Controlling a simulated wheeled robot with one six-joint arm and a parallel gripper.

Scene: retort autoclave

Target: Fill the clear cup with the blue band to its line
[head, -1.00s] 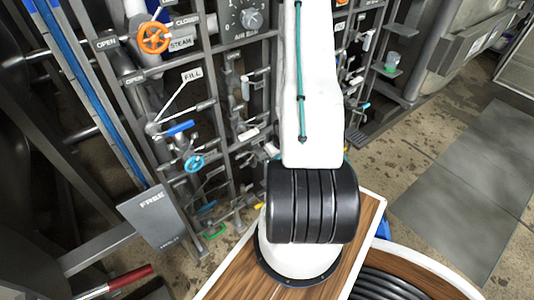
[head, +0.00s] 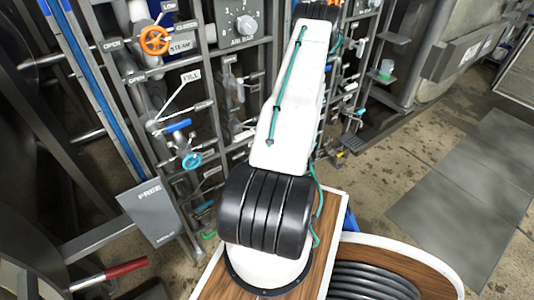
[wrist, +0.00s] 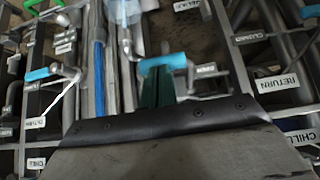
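A small pale, see-through cup (head: 386,68) with green at its lower part stands on a bracket at the right of the pipe rack in the head view. I cannot make out a blue band or a line on it. A FILL label (head: 190,76) has a white pointer running down to the pipework, above a valve with a blue handle (head: 178,126). In the wrist view a dark edge and grey plate fill the bottom, probably part of my own arm end.
An orange handwheel (head: 154,40) by the STEAM label and a light blue handwheel (head: 192,161) stick out from the rack. The wrist view shows teal handles (wrist: 162,62) and a RETURN label (wrist: 277,83) close by. A red lever (head: 125,268) is low left. Open floor lies at right.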

